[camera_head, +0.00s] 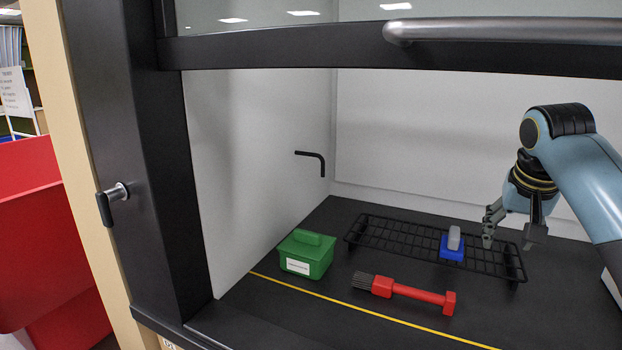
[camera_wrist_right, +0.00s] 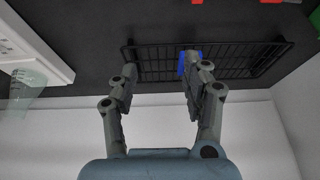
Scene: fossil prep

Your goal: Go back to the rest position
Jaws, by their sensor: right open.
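My right gripper (camera_head: 513,238) is inside the cabinet, above the right end of the black wire rack (camera_head: 395,238). Its fingers are apart with nothing between them, and the right wrist view also shows the open gripper (camera_wrist_right: 157,95). A blue block with a grey top (camera_head: 452,246) sits on the rack, just left of the fingers. In the right wrist view the blue block (camera_wrist_right: 184,62) is partly hidden behind one finger. My left gripper does not show.
A green box (camera_head: 306,254) with a white label and a red-handled brush (camera_head: 405,291) rest on the dark floor. A yellow line (camera_head: 350,308) crosses in front. The raised sash (camera_head: 400,48) spans the top. A clear beaker (camera_wrist_right: 22,90) shows in the wrist view.

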